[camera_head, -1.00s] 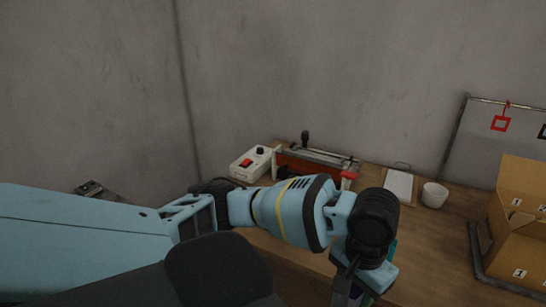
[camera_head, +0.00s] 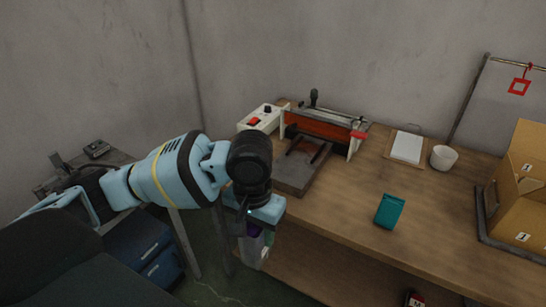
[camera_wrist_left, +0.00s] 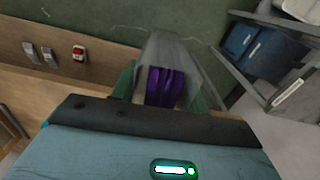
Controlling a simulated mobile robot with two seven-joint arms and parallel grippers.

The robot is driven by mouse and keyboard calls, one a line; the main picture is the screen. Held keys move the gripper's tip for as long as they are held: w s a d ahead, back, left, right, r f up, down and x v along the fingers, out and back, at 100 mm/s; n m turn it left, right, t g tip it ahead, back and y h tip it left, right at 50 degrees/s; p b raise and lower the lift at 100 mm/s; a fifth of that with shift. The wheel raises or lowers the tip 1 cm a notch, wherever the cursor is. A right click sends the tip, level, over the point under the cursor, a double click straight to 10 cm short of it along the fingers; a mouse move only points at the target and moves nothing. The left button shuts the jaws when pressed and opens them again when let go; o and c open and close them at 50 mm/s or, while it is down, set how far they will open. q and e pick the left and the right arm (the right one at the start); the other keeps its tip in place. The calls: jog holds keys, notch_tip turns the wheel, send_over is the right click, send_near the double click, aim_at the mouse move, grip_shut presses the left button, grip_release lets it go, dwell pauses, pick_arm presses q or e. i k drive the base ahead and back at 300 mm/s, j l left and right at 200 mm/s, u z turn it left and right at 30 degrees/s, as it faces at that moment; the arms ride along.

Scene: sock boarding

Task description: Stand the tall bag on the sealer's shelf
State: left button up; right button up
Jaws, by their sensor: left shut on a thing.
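My left gripper (camera_head: 256,228) is shut on the tall bag (camera_head: 252,250), which looks clear or pale with something purple inside. The bag hangs below the gripper off the table's front left edge, left of and below the sealer. Its upper part is hidden by the gripper. In the left wrist view the bag (camera_wrist_left: 165,87) sits between the fingers, grey-clear with purple contents. The sealer (camera_head: 325,128) stands at the back of the table, with a red-brown front and a red-tipped lever. Its dark shelf (camera_head: 290,182) sticks out in front with nothing on it. My right gripper is not in view.
Blue drawers (camera_head: 145,250) stand at lower left.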

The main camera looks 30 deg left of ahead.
aim_at(289, 172)
jog(key=i, duration=1.05)
jog(key=j+u, duration=0.05)
jog(key=j, duration=0.05)
